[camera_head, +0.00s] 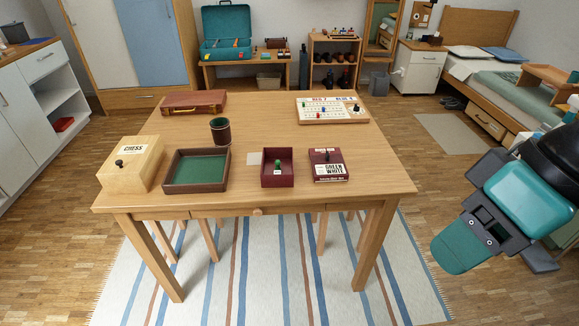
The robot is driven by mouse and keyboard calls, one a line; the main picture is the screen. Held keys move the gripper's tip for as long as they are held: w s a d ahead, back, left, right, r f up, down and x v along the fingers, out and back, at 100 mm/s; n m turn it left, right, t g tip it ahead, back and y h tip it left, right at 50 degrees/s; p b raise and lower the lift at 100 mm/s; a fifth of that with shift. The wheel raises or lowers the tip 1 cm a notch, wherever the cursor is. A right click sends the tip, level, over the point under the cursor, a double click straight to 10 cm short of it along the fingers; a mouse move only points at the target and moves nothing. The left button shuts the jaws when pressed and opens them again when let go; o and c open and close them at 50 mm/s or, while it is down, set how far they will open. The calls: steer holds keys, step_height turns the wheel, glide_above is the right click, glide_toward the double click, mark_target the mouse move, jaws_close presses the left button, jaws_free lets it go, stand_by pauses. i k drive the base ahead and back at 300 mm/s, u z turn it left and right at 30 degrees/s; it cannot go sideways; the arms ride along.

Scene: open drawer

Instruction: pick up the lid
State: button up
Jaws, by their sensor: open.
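A dark red lid (328,171) with a small black knob and a white label reading "GREEN WHITE" lies on the wooden table, right of centre near the front. Beside it on the left, with a narrow gap, stands an open dark red box (278,181) with a small green piece inside. My teal and grey arm shows at the right edge, beyond the table's right side and apart from the lid. I cannot make out any gripper fingers in this view.
The table (330,199) also bears a "CHESS" box (131,165), a green-lined tray (168,187), a dark cup (220,130), a closed brown case (194,102) and a game board (331,109). A drawer knob (258,211) sticks out in front. The table's right front is clear.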

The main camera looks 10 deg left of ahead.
mark_target(327, 164)
steer(key=u, duration=1.3)
steer(key=i, duration=1.25)
steer(key=z, duration=1)
